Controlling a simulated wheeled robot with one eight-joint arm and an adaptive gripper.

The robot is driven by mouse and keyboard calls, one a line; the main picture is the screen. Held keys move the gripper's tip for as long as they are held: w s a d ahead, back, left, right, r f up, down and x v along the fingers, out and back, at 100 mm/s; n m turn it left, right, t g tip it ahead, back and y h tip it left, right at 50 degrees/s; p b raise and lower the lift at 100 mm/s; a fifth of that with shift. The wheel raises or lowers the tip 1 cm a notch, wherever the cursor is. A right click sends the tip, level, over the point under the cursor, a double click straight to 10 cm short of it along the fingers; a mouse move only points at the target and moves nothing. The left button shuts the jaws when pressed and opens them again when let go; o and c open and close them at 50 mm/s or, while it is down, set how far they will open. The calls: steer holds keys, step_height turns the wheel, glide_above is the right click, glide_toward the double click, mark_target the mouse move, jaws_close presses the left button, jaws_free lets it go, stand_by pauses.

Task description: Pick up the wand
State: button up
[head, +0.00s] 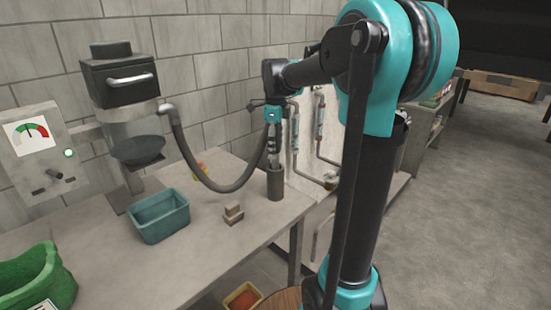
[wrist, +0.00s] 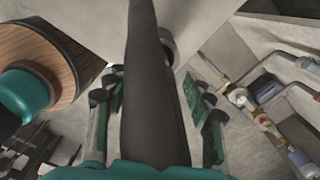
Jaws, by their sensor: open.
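A dark grey hose runs from the machine on the wall and curves up to my gripper (head: 271,146). A dark upright cylinder (head: 275,184), apparently the wand's holder, stands on the bench just below the gripper. In the wrist view a long dark tube (wrist: 150,90), the wand or its hose, runs between the two fingers of my gripper (wrist: 151,82). The fingers are open, one on each side of the tube, with a gap visible at both sides. The rim of the cylinder (wrist: 168,42) shows partly behind the tube. I cannot tell where hose ends and wand begins.
A teal bin (head: 158,215), a small stack of blocks (head: 233,214) and a green bin (head: 38,280) stand on the bench (head: 120,265). The black machine (head: 120,80) and a gauge panel (head: 35,145) are at left. Pipes (head: 319,130) run along the wall to the right.

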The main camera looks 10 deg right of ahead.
jaws_close()
stand_by(0.3)
step_height(320, 180, up, 20)
stand_by(0.7)
